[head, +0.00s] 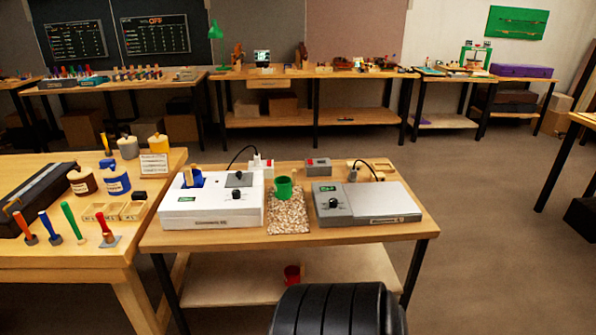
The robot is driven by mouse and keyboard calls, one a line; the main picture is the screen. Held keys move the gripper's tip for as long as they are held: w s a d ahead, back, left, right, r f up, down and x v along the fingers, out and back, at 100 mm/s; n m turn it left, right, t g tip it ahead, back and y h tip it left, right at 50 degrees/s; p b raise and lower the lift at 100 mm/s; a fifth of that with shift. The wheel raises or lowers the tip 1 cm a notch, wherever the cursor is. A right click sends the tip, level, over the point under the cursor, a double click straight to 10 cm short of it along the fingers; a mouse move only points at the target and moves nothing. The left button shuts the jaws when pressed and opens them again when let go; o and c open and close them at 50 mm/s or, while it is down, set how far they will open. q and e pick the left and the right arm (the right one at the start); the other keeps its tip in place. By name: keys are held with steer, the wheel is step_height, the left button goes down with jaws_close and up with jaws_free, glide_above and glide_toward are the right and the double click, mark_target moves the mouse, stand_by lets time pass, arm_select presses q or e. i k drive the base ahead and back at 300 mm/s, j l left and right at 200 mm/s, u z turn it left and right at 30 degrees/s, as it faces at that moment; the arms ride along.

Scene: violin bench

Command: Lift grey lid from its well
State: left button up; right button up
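A white box-shaped unit (212,212) stands on the left of the small wooden bench (290,241). A dark grey square lid (238,180) lies on its top at the back right, apparently seated in its well; I cannot see the well itself. A blue piece (194,178) with something wooden in it sits in the unit's back left. A grey flat unit (367,203) with a black knob stands on the right of the bench; its broad top may also be a cover. Neither of my grippers is in view.
A green cup (284,187) stands on a speckled mat (288,215) between the units. Cords run behind them. A red cup (292,275) is on the lower shelf. A bench (60,259) with pots and tools adjoins at left. Open floor lies right.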

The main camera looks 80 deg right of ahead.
mark_target(238, 180)
steer(key=z, duration=2.05)
steer(key=i+j+u, duration=0.1)
steer(key=i, duration=0.9)
